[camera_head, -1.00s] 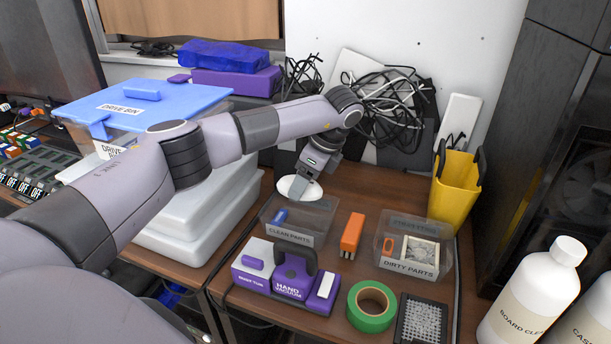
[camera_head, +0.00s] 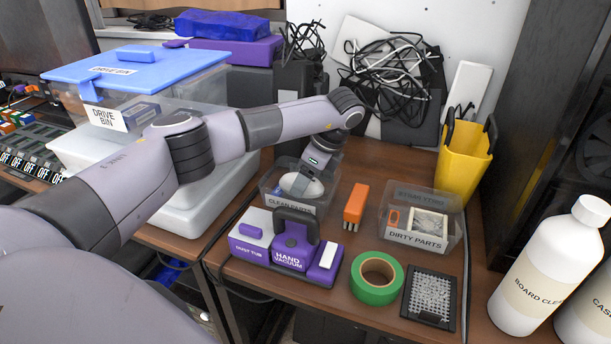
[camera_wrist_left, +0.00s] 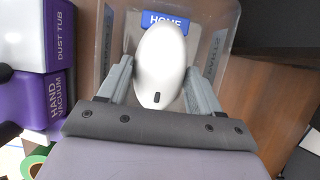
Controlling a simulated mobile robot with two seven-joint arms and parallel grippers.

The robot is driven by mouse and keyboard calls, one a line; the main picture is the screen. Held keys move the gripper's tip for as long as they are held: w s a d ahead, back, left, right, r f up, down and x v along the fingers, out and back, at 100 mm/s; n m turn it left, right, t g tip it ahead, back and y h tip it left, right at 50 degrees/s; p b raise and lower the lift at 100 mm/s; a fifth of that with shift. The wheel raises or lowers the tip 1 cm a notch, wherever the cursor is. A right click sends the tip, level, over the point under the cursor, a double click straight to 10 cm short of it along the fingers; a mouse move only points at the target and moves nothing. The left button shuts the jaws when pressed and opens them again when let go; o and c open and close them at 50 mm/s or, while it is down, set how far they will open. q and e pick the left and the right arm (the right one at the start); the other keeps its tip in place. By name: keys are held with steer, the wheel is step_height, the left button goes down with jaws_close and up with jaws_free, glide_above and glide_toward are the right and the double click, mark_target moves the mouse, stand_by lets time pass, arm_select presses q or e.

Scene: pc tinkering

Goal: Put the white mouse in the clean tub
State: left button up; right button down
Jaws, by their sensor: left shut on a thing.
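The white mouse (camera_head: 300,185) is between the fingers of my left gripper (camera_head: 303,182), which is shut on it. In the left wrist view the mouse (camera_wrist_left: 160,66) sits between the two grey fingertips, with the tub walls around it. The clear tub labelled CLEAN PARTS (camera_head: 290,203) is below and around the mouse in the head view; the mouse appears at or inside its opening. A blue HOME key (camera_wrist_left: 168,20) lies in the tub beyond the mouse. I cannot tell whether the mouse touches the tub floor. My right gripper is not in view.
The DIRTY PARTS tub (camera_head: 415,240) stands to the right, with an orange tool (camera_head: 355,203) between the tubs. The purple hand vacuum (camera_head: 290,250) is in front of the clean tub. Green tape (camera_head: 377,293), a yellow bin (camera_head: 464,165) and a drive bin (camera_head: 150,80) are around.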

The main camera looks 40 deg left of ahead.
arm_select(q)
steer(key=o, duration=1.2)
steer(key=shift+o, duration=0.2)
steer(key=shift+v, duration=3.6)
